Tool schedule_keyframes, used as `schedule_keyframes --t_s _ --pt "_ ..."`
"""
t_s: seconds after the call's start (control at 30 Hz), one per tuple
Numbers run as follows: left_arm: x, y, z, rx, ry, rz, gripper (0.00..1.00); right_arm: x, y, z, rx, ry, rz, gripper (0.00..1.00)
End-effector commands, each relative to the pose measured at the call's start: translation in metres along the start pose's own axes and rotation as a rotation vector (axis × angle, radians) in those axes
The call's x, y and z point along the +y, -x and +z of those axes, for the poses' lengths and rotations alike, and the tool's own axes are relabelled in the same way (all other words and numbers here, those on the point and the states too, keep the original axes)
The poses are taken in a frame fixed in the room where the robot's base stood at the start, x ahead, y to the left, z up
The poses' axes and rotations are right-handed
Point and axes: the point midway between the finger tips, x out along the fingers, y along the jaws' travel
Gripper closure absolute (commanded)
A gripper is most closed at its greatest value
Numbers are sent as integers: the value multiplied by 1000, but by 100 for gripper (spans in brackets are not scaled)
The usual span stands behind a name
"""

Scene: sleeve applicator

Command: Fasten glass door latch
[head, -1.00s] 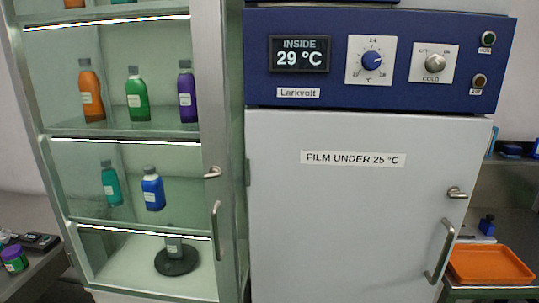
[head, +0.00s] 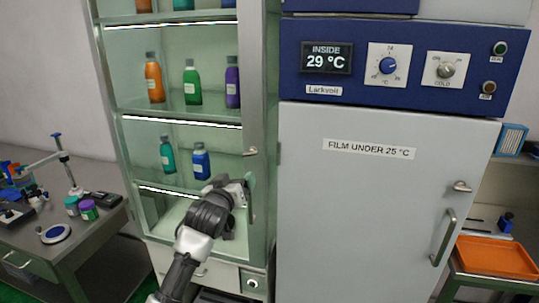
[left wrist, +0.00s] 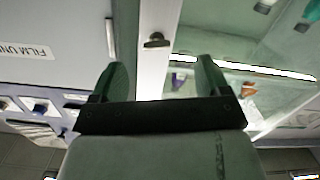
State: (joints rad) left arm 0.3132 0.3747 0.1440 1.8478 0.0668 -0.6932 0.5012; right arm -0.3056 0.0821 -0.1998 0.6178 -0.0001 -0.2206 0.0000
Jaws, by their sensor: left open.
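The glass door (head: 222,130) belongs to the tall cabinet on the left of the grey unit and looks shut against its frame. Its small metal latch (head: 250,152) is on the right stile, with the lever roughly horizontal. My left gripper (head: 243,188) is just below the latch, near the vertical door handle (head: 252,205), and partly covers the lower glass. In the left wrist view the latch (left wrist: 157,40) is dark and lies beyond and between the two open, empty fingers (left wrist: 161,78). My right gripper is not in view.
The grey unit's door (head: 350,210) with its own latch (head: 461,187) stands close on the right. Bottles, such as an orange one (head: 153,80), stand behind the glass. A bench (head: 105,225) with small items is at left; an orange tray (head: 495,258) is at right.

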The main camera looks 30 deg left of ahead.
Motion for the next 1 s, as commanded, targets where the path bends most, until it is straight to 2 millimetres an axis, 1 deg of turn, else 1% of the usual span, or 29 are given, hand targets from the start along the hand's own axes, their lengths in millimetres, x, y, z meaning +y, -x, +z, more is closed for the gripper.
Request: schedule_keyframes --t_s 0.03,0.1,0.13,0.27,0.43,0.6,0.7,0.83,1.0 --pt "2 3 -17 26 9 4 23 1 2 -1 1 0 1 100" --pt "4 4 -27 43 16 7 23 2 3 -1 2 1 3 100" --pt "4 4 -29 46 17 8 23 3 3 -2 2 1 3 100" --pt "5 -8 -31 46 18 8 23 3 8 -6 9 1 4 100" --pt "6 -37 -33 45 18 8 23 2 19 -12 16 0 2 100" --pt "6 -66 -34 43 17 7 23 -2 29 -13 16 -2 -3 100" --pt "6 -80 -34 44 17 7 23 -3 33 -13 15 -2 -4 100" --pt "6 -93 -33 44 16 8 23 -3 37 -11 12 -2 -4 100" --pt "6 -101 -32 45 15 9 23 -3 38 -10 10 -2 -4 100"
